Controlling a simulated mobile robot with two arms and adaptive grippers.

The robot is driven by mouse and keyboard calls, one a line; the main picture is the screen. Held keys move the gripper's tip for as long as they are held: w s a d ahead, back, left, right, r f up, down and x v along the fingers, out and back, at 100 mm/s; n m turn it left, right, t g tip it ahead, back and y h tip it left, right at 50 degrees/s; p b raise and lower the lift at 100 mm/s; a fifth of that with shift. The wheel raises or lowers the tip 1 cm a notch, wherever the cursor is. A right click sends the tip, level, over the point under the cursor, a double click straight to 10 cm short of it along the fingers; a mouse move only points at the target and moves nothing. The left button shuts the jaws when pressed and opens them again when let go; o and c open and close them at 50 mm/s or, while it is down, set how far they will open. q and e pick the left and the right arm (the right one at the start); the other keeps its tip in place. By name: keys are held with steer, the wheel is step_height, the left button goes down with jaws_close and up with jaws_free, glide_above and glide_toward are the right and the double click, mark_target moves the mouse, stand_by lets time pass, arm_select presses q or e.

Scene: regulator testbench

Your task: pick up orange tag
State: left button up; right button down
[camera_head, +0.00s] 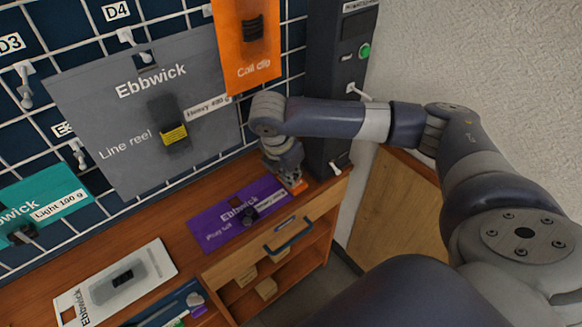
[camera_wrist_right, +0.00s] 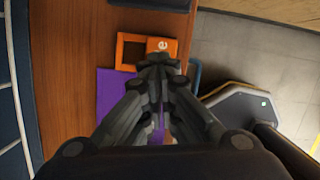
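The orange tag (camera_wrist_right: 131,39) shows in the right wrist view as a small flat piece with a square opening and part of a white letter. It looks to lie on the wooden bench top, by the end of a purple card. In the head view only a sliver of the tag (camera_head: 299,188) shows below my right gripper (camera_head: 294,179). In the right wrist view the gripper's fingertips (camera_wrist_right: 160,66) are close together and overlap the tag's near edge. Whether the tag is between them, I cannot tell. My left gripper is not in view.
The purple card (camera_head: 217,227) lies beside the tag on the bench (camera_head: 190,215). A drawer handle (camera_head: 288,238) sits at the front edge. A dark post (camera_head: 329,115) stands behind. Grey (camera_head: 105,95), orange (camera_head: 232,30) and teal (camera_head: 62,190) packs hang on the grid. A white pack (camera_head: 150,262) lies left.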

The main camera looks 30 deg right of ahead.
steer(key=s+a+r, duration=0.1)
steer(key=s+a, duration=0.5)
steer(key=s, duration=0.4)
steer(key=shift+a, duration=0.15)
steer(key=shift+c, duration=2.4)
jaws_free()
steer(key=shift+w, duration=0.1)
